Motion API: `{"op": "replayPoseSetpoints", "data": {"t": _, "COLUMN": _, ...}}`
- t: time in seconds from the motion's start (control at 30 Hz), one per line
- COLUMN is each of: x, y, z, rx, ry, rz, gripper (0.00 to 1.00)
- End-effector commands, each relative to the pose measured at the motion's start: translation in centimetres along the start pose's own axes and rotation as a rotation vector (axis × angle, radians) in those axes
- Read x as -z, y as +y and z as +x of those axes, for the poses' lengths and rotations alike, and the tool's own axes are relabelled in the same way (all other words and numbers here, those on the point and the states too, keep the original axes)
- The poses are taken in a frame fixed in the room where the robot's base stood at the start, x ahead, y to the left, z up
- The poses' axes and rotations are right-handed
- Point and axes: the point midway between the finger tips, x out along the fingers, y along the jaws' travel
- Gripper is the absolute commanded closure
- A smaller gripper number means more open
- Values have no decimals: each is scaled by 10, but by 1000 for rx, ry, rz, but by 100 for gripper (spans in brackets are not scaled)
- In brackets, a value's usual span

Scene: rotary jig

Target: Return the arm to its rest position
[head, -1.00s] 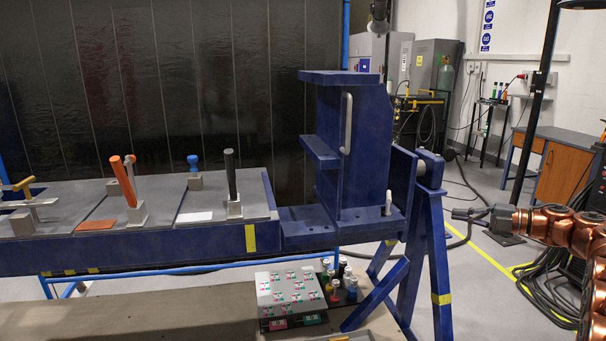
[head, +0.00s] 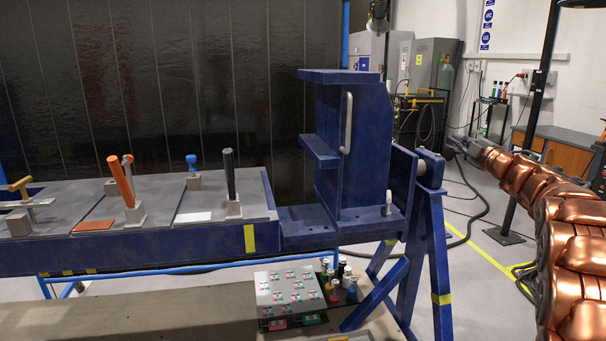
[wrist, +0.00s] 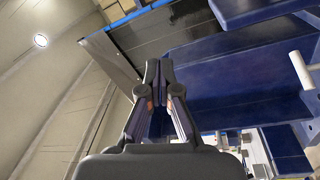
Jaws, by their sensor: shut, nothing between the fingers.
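My gripper (wrist: 158,82) shows in the wrist view with its two fingers together and nothing between them. Blue jig steelwork lies beyond it there. In the head view my copper-coloured arm reaches in from the right edge. Its grey end (head: 470,145) points left, to the right of the blue jig post (head: 350,150); the fingers are too small to make out there. The arm appears apart from the jig.
The blue rotary jig stands on an A-frame leg (head: 440,260). Its table carries an orange handle (head: 121,180), a black handle (head: 229,172) and a blue knob (head: 192,162). A box (head: 290,290) and small bottles (head: 348,285) sit below. A dark post (head: 530,120) stands behind my arm.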

Motion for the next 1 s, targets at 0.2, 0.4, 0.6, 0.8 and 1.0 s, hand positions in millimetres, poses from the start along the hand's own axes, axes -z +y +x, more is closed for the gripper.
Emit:
{"op": "replayPoseSetpoints", "data": {"t": 0.2, "x": -2, "y": 15, "z": -19, "rx": -70, "ry": -256, "rz": 147, "gripper": 100}}
{"op": "replayPoseSetpoints", "data": {"t": 0.4, "x": -7, "y": -2, "z": -58, "rx": -85, "ry": -499, "rz": 302, "gripper": 100}}
{"op": "replayPoseSetpoints", "data": {"t": 0.6, "x": -2, "y": -45, "z": -117, "rx": -46, "ry": -742, "rz": 468, "gripper": 100}}
{"op": "replayPoseSetpoints", "data": {"t": 0.8, "x": 19, "y": -111, "z": -191, "rx": 53, "ry": -980, "rz": 632, "gripper": 100}}
{"op": "replayPoseSetpoints", "data": {"t": 1.0, "x": 59, "y": -188, "z": -278, "rx": 211, "ry": -1207, "rz": 776, "gripper": 100}}
